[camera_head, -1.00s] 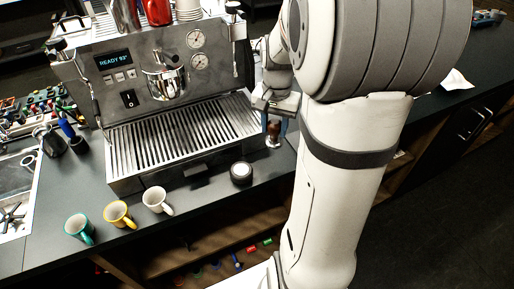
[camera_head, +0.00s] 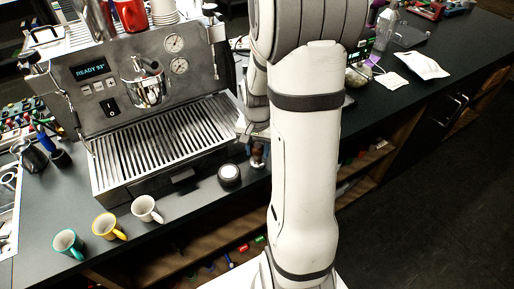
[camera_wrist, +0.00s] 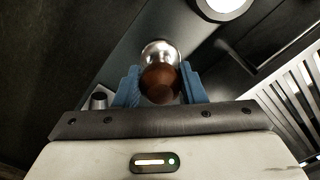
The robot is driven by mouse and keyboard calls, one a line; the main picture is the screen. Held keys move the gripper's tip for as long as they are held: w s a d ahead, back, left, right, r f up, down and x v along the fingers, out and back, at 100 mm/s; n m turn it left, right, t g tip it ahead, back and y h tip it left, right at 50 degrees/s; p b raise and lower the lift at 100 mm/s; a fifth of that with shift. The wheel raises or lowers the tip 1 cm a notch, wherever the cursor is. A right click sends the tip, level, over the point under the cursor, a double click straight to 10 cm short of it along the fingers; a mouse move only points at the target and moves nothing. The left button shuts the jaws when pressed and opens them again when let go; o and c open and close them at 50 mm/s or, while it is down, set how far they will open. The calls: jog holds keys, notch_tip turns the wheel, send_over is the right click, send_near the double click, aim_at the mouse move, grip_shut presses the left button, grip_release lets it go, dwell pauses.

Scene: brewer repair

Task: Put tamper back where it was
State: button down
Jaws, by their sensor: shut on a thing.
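The tamper (camera_head: 257,154), with a brown handle and a shiny metal base, is in my gripper (camera_head: 256,139), just right of the espresso machine's front corner. In the wrist view, the blue fingers of my gripper (camera_wrist: 160,88) are shut on either side of the brown handle of the tamper (camera_wrist: 161,83). The metal base points away from the wrist, over the dark counter. I cannot tell whether it touches the counter. A round dark item with a pale top (camera_head: 229,174) sits on the counter, left of and nearer than the tamper.
The espresso machine (camera_head: 112,104) with its slatted drip tray (camera_head: 170,140) stands left of my gripper. Green (camera_head: 67,242), yellow (camera_head: 107,226) and white (camera_head: 146,209) cups stand along the counter's front. White packets (camera_head: 422,66) lie on the right counter.

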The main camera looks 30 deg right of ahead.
jog(key=shift+f, duration=0.2)
jog(key=c, duration=0.9)
grip_release()
notch_tip(320, 180, up, 12)
jog(key=s+a+r+n+t, duration=0.1)
jog(key=s+a+n, duration=0.2)
jog(key=s+a, duration=0.1)
jog(key=s+a+r+n+t, duration=0.1)
jog(key=s+a+n, duration=0.1)
jog(key=s+a, duration=0.2)
jog(key=s+a+r+n+t, duration=0.1)
jog(key=s+a+r+n, duration=0.1)
jog(key=s+a+n, duration=0.1)
jog(key=shift+s+a+r+n+t+b, duration=0.1)
jog(key=shift+s+a+n+t+b, duration=0.3)
jog(key=shift+s, duration=0.4)
jog(key=shift+a, duration=0.1)
